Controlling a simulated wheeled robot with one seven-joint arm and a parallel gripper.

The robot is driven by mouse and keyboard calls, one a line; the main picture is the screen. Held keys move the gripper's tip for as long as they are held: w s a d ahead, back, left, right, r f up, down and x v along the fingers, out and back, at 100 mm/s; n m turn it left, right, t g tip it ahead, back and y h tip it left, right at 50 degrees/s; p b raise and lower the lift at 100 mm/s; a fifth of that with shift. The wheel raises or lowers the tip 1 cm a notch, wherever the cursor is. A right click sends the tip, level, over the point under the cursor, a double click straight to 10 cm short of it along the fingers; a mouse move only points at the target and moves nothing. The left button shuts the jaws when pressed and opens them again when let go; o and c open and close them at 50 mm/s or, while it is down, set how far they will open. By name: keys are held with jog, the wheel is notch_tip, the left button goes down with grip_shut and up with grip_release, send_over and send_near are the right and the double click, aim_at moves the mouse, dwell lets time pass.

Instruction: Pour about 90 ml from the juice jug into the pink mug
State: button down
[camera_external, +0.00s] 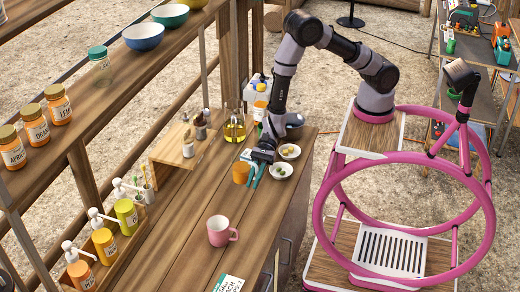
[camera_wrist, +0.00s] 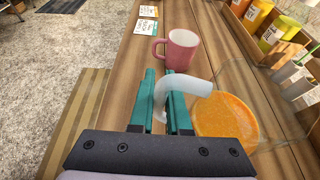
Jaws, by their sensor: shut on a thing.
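The pink mug (camera_external: 221,231) stands upright on the wooden counter, nearer the external camera than the jug. In the wrist view the mug (camera_wrist: 181,50) is beyond my fingers, its handle to the left. The clear juice jug (camera_wrist: 228,117) holds orange juice and looks about upright. It also shows in the external view (camera_external: 241,173). My gripper (camera_wrist: 162,88) has teal fingers shut on the jug's pale handle. My gripper (camera_external: 254,172) is beside the jug in the external view. Whether the jug touches the counter, I cannot tell.
Two white bowls (camera_external: 289,152) with small items are close to the gripper's right. A wooden riser (camera_external: 168,158) and an oil bottle (camera_external: 235,130) stand behind. Pump bottles (camera_external: 104,242) line the counter's left side. A printed card (camera_external: 229,284) lies near the front. Counter between jug and mug is clear.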

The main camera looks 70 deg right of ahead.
notch_tip(320, 180, up, 6)
jog(key=s+a, duration=0.7)
jog(key=a, duration=0.6)
jog(key=s+a, duration=0.6)
jog(key=a, duration=0.6)
notch_tip(320, 180, down, 14)
jog(key=shift+s+a+r, duration=0.25)
jog(key=shift+a, duration=0.1)
jog(key=shift+w, duration=0.1)
jog(key=shift+w+d+r+m+g+y, duration=0.15)
jog(key=shift+w+r+m+g+y, duration=0.2)
jog(key=shift+w+r+m, duration=0.4)
jog(key=shift+w+d+r+m+g+y, duration=0.15)
jog(key=shift+w+r+m+g, duration=0.3)
jog(key=shift+r+m, duration=0.35)
jog(key=w+r+m+g+y, duration=0.1)
jog(key=w+r+m+g, duration=0.1)
jog(key=r, duration=0.4)
jog(key=shift+w+d+r+m+y, duration=0.25)
jog(key=shift+w+d+m, duration=0.2)
jog(key=shift+w+m, duration=0.4)
